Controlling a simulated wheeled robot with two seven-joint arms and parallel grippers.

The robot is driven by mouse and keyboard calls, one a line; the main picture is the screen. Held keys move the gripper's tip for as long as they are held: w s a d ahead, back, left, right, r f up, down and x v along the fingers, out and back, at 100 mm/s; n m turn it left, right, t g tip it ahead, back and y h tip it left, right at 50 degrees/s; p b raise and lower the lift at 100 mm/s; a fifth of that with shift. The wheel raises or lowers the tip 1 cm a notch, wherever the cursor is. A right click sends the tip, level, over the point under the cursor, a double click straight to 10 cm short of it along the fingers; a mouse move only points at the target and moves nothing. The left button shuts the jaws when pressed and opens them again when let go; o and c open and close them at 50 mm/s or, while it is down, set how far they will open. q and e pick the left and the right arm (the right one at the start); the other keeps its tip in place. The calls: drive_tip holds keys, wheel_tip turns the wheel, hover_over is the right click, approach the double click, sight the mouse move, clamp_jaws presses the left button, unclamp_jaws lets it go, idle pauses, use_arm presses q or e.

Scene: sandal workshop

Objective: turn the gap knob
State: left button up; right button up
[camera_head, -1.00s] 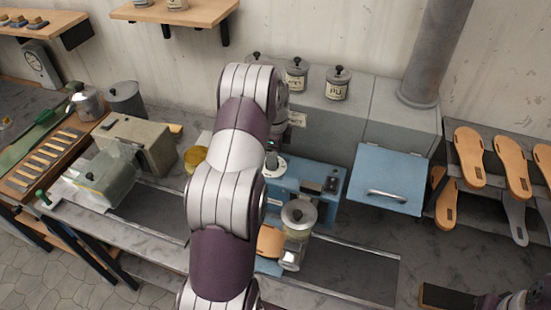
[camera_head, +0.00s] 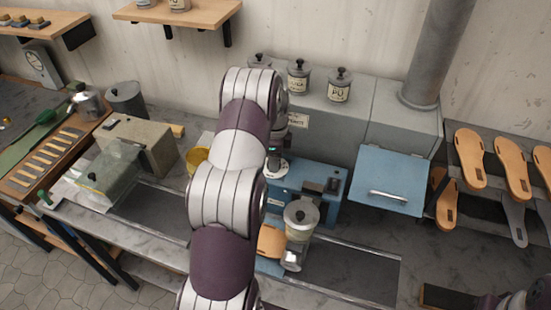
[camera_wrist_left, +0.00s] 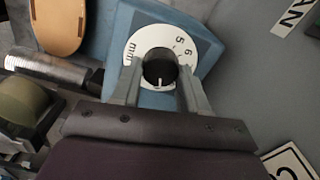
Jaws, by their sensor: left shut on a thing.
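The gap knob (camera_wrist_left: 160,68) is black and round with a pale pointer line. It sits on a white numbered dial (camera_wrist_left: 133,47) on a blue machine (camera_wrist_left: 116,20). In the left wrist view the pointer faces the bottom edge, toward my wrist. My left gripper (camera_wrist_left: 158,75) is shut on the knob, one finger at each side. In the head view the white dial (camera_head: 278,169) shows at the left end of the blue machine (camera_head: 313,181), and my left arm hides part of it. My right gripper is not in view; only part of my right arm shows at the bottom right corner.
A blue panel with a handle (camera_head: 390,180) is to the right. Lidded tins (camera_head: 339,86) stand behind, and soles hang on a rack (camera_head: 470,158) at right.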

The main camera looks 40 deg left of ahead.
use_arm(q)
drive_tip(key=n+b, duration=0.1)
drive_tip(key=n, duration=0.4)
drive_tip(key=shift+a+n+b, duration=0.15)
drive_tip(key=shift+n+b, duration=0.15)
drive_tip(key=shift+n, duration=0.1)
drive_tip(key=n, duration=0.5)
drive_tip(key=shift+b, duration=0.4)
drive_tip(key=o, duration=1.1)
drive_tip(key=shift+s, duration=0.1)
drive_tip(key=shift+c, duration=0.2)
drive_tip(key=shift+s, duration=0.1)
